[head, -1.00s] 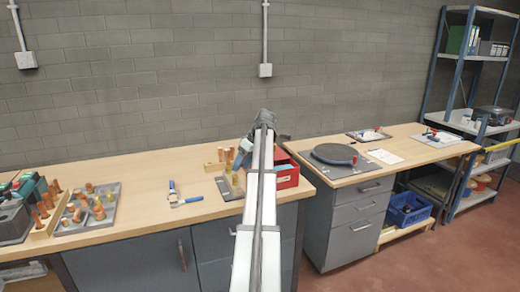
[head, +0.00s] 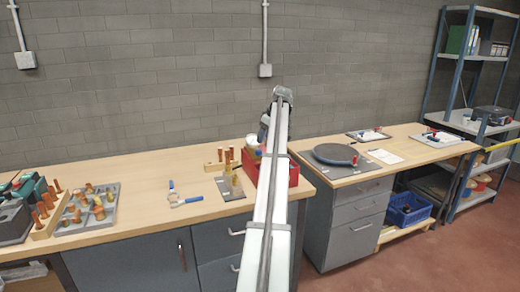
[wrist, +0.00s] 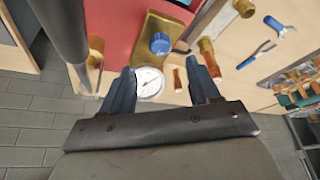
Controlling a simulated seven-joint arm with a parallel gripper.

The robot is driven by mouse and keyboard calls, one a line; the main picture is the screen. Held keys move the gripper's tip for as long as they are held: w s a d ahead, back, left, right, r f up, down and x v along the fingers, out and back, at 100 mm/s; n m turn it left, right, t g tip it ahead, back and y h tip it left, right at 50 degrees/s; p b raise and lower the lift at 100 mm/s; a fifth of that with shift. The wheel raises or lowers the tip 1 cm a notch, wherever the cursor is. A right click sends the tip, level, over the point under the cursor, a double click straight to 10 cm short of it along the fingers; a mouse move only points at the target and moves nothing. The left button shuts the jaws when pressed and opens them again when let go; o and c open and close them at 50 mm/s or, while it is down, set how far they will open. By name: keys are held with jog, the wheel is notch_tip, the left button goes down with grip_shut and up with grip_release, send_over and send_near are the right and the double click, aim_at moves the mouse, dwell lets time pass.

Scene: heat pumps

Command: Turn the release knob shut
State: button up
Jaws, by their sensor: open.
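A round blue knob (wrist: 160,43) sits on a flat brass-coloured body (wrist: 152,60) in the wrist view. A white dial gauge (wrist: 148,82) is just below the knob. My gripper (wrist: 160,65) is open, with one dark blue finger on each side of the gauge and the knob a little beyond the fingertips. Nothing is held between the fingers. In the head view my gripper (head: 264,130) is small, over the left part of the red box (head: 293,172), and partly hidden by my arm. I cannot tell whether the fingers touch anything.
A grey plate (head: 230,188) with brass and copper fittings stands left of the red box. A blue-handled tool (head: 186,201) lies farther left, near a tray of copper fittings (head: 88,206). Bench top between them is clear.

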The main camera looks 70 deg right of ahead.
aim_at(259, 151)
jog(key=x, duration=0.7)
jog(key=shift+w+f, duration=0.1)
jog(key=shift+f, duration=0.05)
jog(key=c, duration=1)
